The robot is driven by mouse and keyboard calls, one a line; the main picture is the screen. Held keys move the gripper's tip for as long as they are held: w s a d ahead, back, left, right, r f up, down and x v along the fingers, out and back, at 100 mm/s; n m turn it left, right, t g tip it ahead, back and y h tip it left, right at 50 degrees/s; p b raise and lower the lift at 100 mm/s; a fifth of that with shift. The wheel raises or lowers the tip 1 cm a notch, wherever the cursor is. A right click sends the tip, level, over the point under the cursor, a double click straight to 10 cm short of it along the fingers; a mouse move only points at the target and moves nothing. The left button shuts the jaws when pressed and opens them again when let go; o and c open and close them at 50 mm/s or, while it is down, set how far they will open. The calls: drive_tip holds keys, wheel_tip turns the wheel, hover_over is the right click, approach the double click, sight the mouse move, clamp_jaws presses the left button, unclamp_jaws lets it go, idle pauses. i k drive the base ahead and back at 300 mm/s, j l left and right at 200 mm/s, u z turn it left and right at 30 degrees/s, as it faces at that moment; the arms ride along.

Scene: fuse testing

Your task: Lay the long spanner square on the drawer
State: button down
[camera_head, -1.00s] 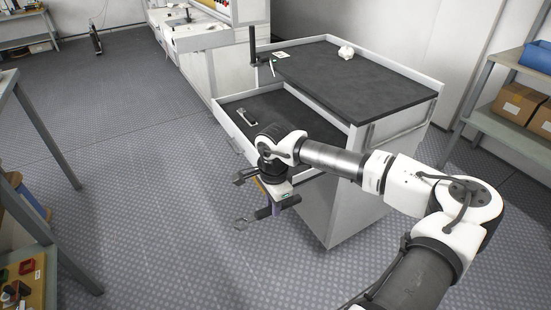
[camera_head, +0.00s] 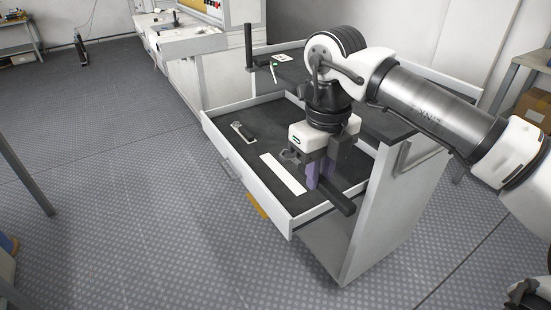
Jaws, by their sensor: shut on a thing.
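My gripper (camera_head: 320,178) points down over the right part of the open drawer (camera_head: 222,140), which has white walls and a dark lining. It is shut on what looks like the long spanner; a grey end (camera_head: 291,155) shows just left of the fingers. The rest of the spanner is hidden by the gripper or hard to tell from its dark parts. I cannot tell whether the spanner touches the drawer floor. A white strip (camera_head: 283,174) lies on the drawer floor left of the gripper. A smaller grey tool (camera_head: 243,132) lies farther left in the drawer.
The cabinet's dark top (camera_head: 290,72) stands behind the drawer, with a dark upright post (camera_head: 248,47) at its left corner. A yellow piece (camera_head: 257,206) shows below the drawer front. The floor in front is clear. A shelf with a box (camera_head: 531,106) stands at right.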

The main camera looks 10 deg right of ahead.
sight(281, 173)
drive_tip(key=i, duration=0.85)
